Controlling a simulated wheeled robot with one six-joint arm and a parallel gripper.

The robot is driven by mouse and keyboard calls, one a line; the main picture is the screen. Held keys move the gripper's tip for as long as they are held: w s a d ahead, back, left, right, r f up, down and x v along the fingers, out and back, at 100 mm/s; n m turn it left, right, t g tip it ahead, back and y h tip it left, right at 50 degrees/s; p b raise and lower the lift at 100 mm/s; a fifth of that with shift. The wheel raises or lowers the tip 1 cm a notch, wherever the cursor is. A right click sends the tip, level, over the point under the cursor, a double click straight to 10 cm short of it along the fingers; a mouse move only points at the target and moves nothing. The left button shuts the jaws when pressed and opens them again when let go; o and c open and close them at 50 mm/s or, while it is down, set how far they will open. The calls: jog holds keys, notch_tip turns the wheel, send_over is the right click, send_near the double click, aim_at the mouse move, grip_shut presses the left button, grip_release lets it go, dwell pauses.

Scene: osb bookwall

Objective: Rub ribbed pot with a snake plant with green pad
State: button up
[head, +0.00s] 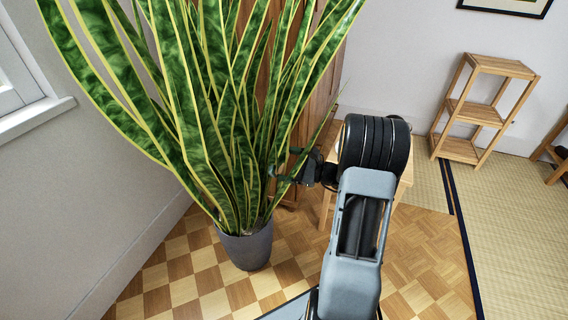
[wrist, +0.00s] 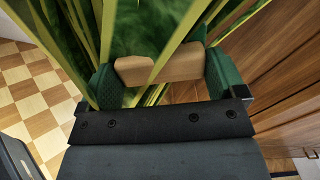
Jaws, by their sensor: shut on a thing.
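The ribbed pot (head: 246,250) is dark grey and stands upright on the checkered floor, low in the middle of the head view. Its snake plant (head: 225,110) has tall green leaves with yellow edges that fan out widely. My gripper (head: 281,166) is at the right side of the leaves, above and to the right of the pot. In the wrist view, my gripper (wrist: 160,66) is shut on a tan block, which I take as the back of the green pad (wrist: 165,67). Its green face is not clearly seen. Leaves cross in front of it, and the pot is not visible there.
A wooden cabinet (wrist: 270,50) stands close behind the plant and fills the right of the wrist view. A small wooden table (head: 402,182) is behind my arm. A wooden shelf (head: 478,112) stands at the back right on matting. A wall and window (head: 20,75) are left.

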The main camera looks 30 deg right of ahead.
dwell(0.3)
jog(key=shift+v, duration=1.5)
